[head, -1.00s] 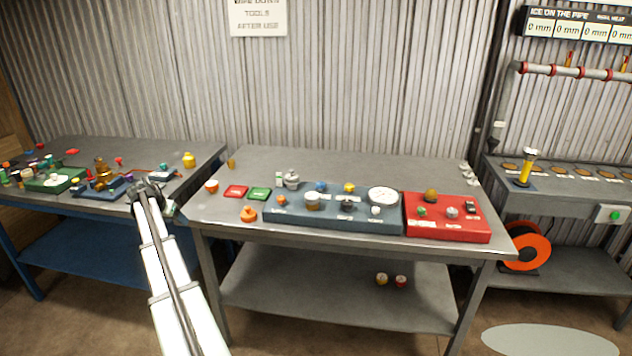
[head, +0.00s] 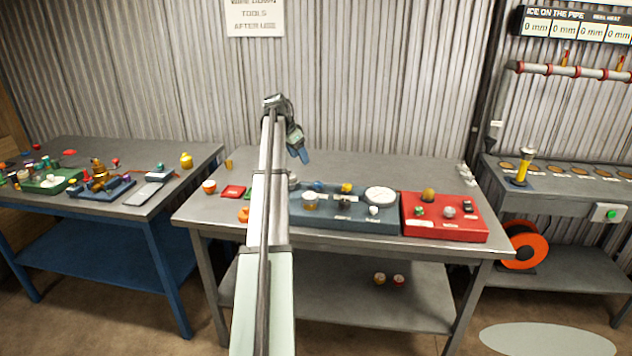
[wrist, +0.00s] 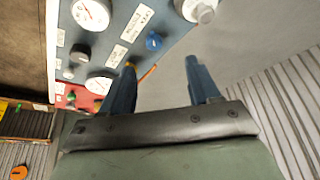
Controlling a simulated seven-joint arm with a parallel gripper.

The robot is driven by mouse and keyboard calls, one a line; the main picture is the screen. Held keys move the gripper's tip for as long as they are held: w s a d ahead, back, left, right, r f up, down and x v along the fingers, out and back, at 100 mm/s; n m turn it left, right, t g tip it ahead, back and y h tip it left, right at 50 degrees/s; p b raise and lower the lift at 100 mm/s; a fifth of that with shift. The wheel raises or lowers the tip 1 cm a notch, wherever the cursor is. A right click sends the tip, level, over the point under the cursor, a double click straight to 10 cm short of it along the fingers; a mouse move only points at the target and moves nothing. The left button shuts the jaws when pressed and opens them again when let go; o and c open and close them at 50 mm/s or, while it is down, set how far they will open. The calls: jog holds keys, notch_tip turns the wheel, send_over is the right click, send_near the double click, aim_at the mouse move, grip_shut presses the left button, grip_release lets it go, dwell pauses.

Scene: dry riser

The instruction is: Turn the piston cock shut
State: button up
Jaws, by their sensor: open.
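The blue-grey panel (head: 330,223) lies on the middle table and carries several fittings. They include a blue knob (head: 318,186), a yellow knob (head: 347,188), a dark knob (head: 344,202) and a white knob (head: 374,211). The labels are too small to read, so I cannot tell which fitting is the piston cock. My gripper (head: 304,156) is above the back of the panel, fingers pointing down, open and empty. In the wrist view its fingers (wrist: 160,66) are apart; the blue knob (wrist: 154,42) shows between them, and the left finger partly hides the yellow knob (wrist: 130,66).
A white dial (head: 380,195) sits on the panel. A red panel (head: 445,228) with several fittings stands at its right. My arm hides part of the table's left side. The table's back strip (head: 370,163) is clear. Another table (head: 150,205) with fittings stands at left.

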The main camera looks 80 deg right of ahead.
aim_at(317, 183)
jog(key=x, duration=0.4)
jog(key=s+x, duration=0.1)
jog(key=x, duration=0.4)
jog(key=s+x, duration=0.1)
jog(key=x, duration=0.3)
jog(key=shift+s+d+f, duration=0.1)
jog(key=shift+c, duration=0.2)
jog(key=c, duration=1)
